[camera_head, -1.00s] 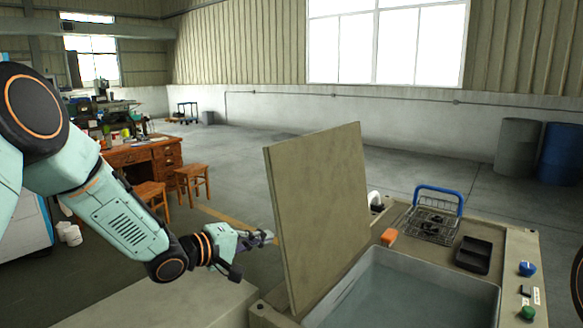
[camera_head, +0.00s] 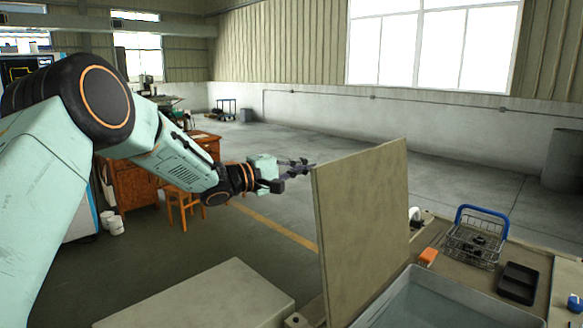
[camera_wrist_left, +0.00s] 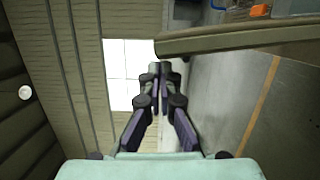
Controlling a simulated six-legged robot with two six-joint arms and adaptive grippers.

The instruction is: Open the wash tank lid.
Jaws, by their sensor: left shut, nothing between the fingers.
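The wash tank lid (camera_head: 362,230) is a flat beige panel standing up, nearly vertical, at the left side of the wash tank (camera_head: 425,300). The tank's grey basin with water shows to the right of the lid. My left gripper (camera_head: 304,167) is at the lid's upper left corner, shut and empty. In the left wrist view the shut fingers (camera_wrist_left: 161,68) point at the lid's edge (camera_wrist_left: 230,38), which runs across the upper right. I cannot tell whether the fingertips touch the lid. My right gripper is not in view.
A blue-handled wire basket (camera_head: 475,240), a black tray (camera_head: 518,283) and an orange block (camera_head: 428,257) sit on the bench right of the lid. A low beige box (camera_head: 215,300) stands in front left. A wooden desk (camera_head: 135,185) and stool (camera_head: 183,208) are behind my arm.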

